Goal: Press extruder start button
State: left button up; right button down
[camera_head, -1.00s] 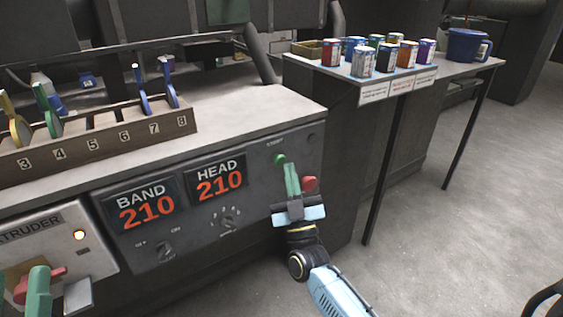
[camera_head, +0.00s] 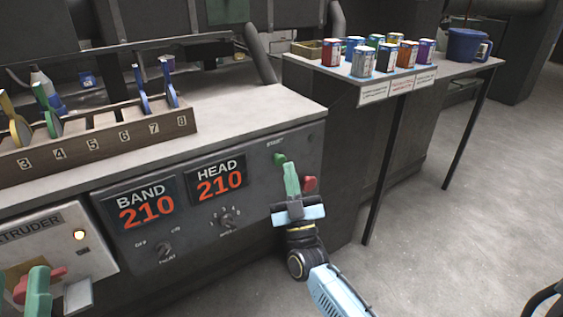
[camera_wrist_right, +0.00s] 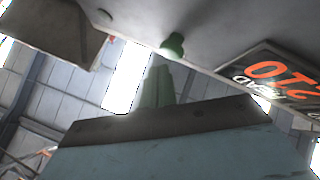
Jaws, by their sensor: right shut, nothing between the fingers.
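The green start button (camera_head: 279,159) sits at the upper right of the grey control panel (camera_head: 262,201), under a small label. My right gripper (camera_head: 289,165) is shut and empty, its green fingers pointing up with the tips just below and right of the button. In the right wrist view, the button (camera_wrist_right: 173,46) stands out from the panel beyond the shut fingers (camera_wrist_right: 157,82), with what looks like a small gap. Green finger-like parts, probably my left gripper (camera_head: 22,285), show at the lower left edge, partly cut off, by a red handle.
A table with cans (camera_head: 364,60) stands at the back right. Floor right of the panel is clear.

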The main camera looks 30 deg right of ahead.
jog(key=shift+w, duration=0.35)
jog(key=shift+w+a+b, duration=0.1)
jog(key=shift+w+b, duration=0.35)
jog(key=shift+w, duration=0.35)
dwell(0.8)
jog(key=shift+s, duration=0.15)
jog(key=shift+s+p, duration=0.85)
jog(key=shift+s, duration=0.2)
jog(key=shift+s, duration=0.1)
